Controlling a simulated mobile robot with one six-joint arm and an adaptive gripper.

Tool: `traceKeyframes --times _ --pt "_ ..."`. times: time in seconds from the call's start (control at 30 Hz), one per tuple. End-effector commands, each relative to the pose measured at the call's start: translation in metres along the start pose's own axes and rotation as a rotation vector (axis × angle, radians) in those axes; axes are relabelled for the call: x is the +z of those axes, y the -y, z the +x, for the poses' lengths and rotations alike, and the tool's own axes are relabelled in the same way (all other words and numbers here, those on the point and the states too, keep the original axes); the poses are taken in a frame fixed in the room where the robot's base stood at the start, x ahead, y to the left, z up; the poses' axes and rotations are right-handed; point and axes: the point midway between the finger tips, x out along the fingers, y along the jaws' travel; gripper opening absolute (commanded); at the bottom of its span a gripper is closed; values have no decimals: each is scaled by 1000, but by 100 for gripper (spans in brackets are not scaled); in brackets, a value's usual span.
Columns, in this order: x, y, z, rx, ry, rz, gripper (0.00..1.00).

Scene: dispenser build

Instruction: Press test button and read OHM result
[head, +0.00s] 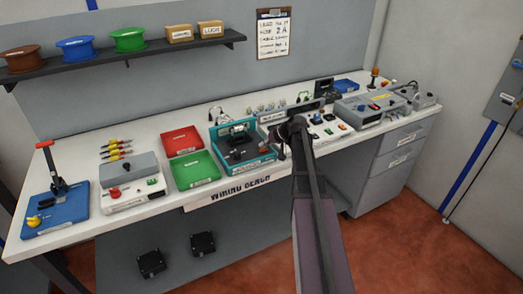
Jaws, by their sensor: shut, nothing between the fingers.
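My arm reaches over the bench, and my gripper (282,152) is at its end, shut and empty, beside the right edge of the teal fixture (216,150). A panel with small coloured buttons (330,125) lies just right of my arm, with a green button (343,127) on it. My arm hides part of this panel. A grey box unit (347,106) with a blue part, a red part and a dark strip stands further right. I cannot tell which control is the test button, and no OHM reading is legible.
The white bench (90,232) also holds a blue base with a red-handled lever (58,200), red (181,141) and green (194,168) trays, and a grey box with a red knob (130,190). A shelf (120,52) with spools hangs above. Bare bench shows behind the trays.

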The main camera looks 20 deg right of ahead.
Motion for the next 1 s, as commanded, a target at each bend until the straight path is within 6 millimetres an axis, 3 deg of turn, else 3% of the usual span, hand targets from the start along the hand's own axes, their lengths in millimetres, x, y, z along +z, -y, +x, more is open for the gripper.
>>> traceKeyframes --times 1.0 --pt "4 -4 6 0 1 -1 0"
